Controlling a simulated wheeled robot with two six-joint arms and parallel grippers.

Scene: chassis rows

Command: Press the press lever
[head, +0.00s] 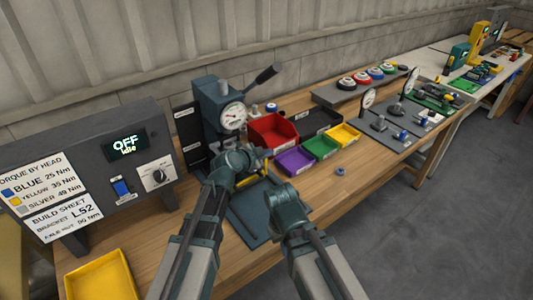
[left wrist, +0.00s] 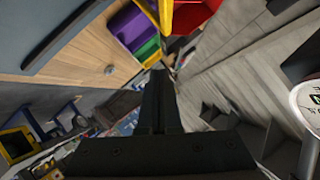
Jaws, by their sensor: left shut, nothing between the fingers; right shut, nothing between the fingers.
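The press (head: 208,108) is a dark blue-grey machine with a round white gauge (head: 232,116), standing at the back of the bench. Its press lever (head: 262,76) slants up and to the right from the press head, with a dark grip at its end. My left gripper (head: 263,160) is shut and empty, in front of and below the gauge, apart from the lever. In the left wrist view its dark fingers (left wrist: 159,85) are together, and the gauge (left wrist: 309,98) shows at the right edge. My right gripper (head: 283,190) is shut and empty, lower, over the bench.
Red (head: 272,131), purple (head: 294,160), green (head: 321,145) and yellow (head: 344,134) bins stand right of the press. A control box (head: 85,170) reading OFF, idle stands at left, a yellow tray (head: 100,277) below it.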

